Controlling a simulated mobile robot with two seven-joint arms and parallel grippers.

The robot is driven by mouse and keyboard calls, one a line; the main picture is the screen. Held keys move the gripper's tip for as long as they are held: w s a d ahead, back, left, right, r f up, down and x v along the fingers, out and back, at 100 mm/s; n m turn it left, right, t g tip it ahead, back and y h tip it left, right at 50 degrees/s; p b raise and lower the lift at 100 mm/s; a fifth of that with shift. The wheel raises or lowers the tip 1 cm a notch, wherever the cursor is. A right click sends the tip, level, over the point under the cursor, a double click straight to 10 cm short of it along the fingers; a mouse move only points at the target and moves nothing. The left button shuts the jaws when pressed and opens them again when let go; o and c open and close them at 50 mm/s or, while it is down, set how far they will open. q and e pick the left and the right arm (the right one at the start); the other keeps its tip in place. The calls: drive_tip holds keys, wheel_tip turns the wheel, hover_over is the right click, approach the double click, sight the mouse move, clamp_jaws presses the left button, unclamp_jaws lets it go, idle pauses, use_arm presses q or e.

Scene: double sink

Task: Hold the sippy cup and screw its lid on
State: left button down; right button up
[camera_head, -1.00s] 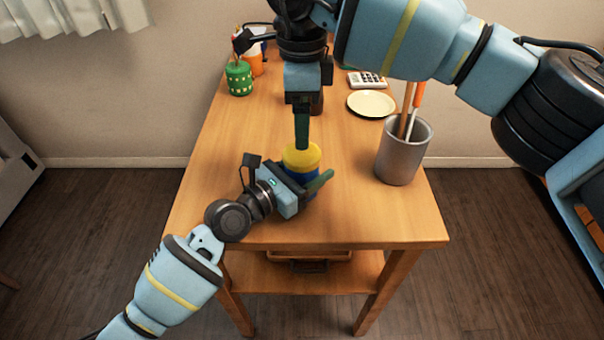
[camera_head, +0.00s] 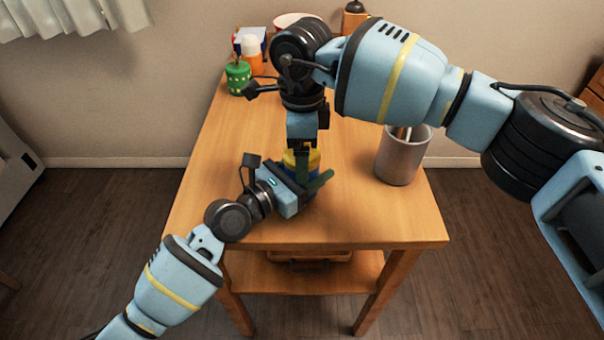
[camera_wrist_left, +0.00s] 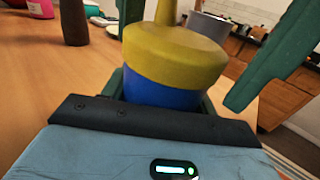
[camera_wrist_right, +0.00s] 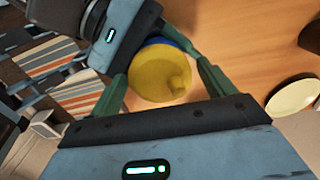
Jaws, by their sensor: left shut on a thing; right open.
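The sippy cup stands on the wooden table. Its blue body (camera_wrist_left: 160,93) is gripped by my left gripper (camera_head: 318,186), which is mostly hidden at the fingers. The yellow lid (camera_wrist_right: 160,72) with its spout sits on top of the body; it also shows in the left wrist view (camera_wrist_left: 175,50) and, partly covered, in the head view (camera_head: 291,159). My right gripper (camera_wrist_right: 163,86) is open above the cup, with its green fingers on either side of the lid. A gap shows between the lid and the right-hand finger in the right wrist view.
A grey metal holder (camera_head: 401,160) with utensils stands to the right of the cup. A green cup (camera_head: 238,78) and an orange-and-white bottle (camera_head: 252,53) are at the back left. The table's front left is clear.

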drive_tip(key=shift+c, duration=0.4)
drive_tip(key=c, duration=0.9)
drive_tip(key=o, duration=1.1)
drive_tip(key=shift+o, duration=0.2)
wheel_tip(320, 180, up, 12)
use_arm(q)
drive_tip(key=shift+c, duration=1.9)
unclamp_jaws()
